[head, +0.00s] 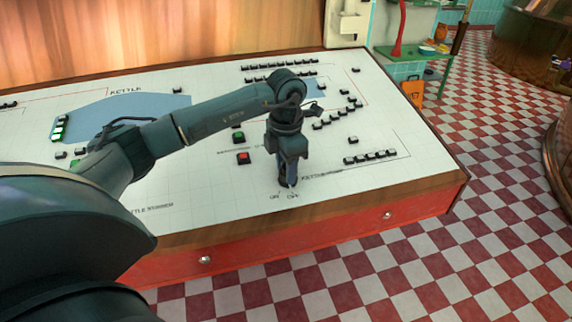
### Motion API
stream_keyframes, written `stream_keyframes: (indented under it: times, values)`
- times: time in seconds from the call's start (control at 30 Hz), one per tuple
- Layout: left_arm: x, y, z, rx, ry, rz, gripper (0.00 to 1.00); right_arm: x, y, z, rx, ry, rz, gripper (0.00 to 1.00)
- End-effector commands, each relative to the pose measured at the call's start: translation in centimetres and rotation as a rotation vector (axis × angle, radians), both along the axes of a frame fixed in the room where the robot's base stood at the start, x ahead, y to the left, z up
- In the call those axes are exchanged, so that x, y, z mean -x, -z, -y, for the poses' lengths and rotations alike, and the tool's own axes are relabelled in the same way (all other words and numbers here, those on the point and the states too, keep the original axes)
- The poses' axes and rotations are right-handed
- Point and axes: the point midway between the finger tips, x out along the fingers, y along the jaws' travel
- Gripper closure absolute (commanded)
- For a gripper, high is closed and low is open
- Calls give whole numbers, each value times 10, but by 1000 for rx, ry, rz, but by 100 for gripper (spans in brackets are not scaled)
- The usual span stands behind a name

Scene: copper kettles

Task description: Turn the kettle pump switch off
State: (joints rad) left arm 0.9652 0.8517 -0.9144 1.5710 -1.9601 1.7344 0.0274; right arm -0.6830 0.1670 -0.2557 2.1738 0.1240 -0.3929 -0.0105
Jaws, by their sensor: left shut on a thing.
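The kettle pump switch sits near the front edge of the white control panel (215,210), beside small "ON" and "OFF" lettering. My left gripper (288,184) points straight down at this switch and is shut on it. The fingers hide most of the switch, so I cannot tell which way it is turned. The printed label by it is partly covered by the gripper. My right gripper is not in view.
A green button (238,137) and a red button (243,158) lie left of my gripper. Rows of black switches (371,157) stand to the right. An orange sign (410,93) stands on the checkered floor beyond the panel. A copper vessel (530,45) is at far right.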

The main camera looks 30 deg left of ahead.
Motion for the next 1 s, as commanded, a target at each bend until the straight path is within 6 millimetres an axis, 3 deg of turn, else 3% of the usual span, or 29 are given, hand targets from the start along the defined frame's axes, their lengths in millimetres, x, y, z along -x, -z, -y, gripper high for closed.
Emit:
stream_keyframes:
  times: [0.4, 0.97, 1.0]
  values:
    - [0, -1, 0, 0, -104, 2, 87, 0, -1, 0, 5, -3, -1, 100]
    - [0, -1, 0, 1, -121, 3, 87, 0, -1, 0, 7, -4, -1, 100]
    - [0, -1, 0, 1, -121, 3, 63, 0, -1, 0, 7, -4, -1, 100]
